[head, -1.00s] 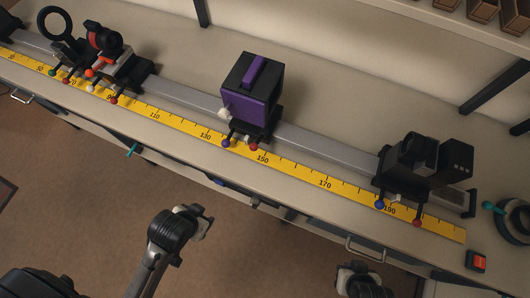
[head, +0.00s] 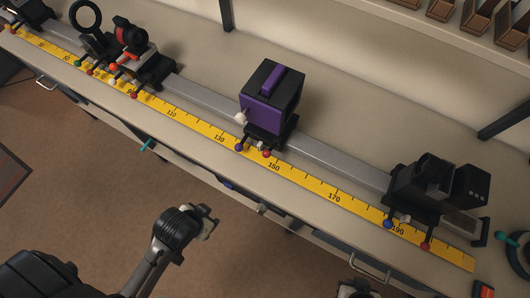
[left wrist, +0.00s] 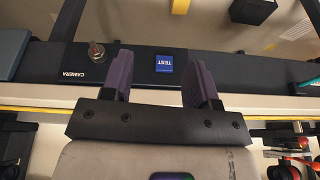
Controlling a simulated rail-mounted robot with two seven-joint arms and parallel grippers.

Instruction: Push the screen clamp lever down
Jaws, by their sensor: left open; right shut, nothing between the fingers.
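A long rail carries several holders with ball-tipped levers at the front. No label shows which lever is the screen clamp's. The purple-and-black box (head: 268,100) has a blue-tipped lever (head: 239,147) and a red-tipped lever (head: 266,153). The dark holder at the right (head: 430,180) has a blue-tipped lever (head: 388,224) and a red-tipped lever (head: 426,246). In the left wrist view my left gripper (left wrist: 160,68) is open and empty, facing the bench's front panel. My right gripper (head: 357,289) barely shows at the bottom edge of the head view, away from the levers, shut and empty.
A yellow scale (head: 320,188) runs along the bench front. The dark front panel (left wrist: 230,69) has a toggle switch (left wrist: 96,50) and a blue label (left wrist: 164,64). A teal handle (head: 147,145) sticks out from the bench front. A ring holder (head: 87,17) stands at the far left.

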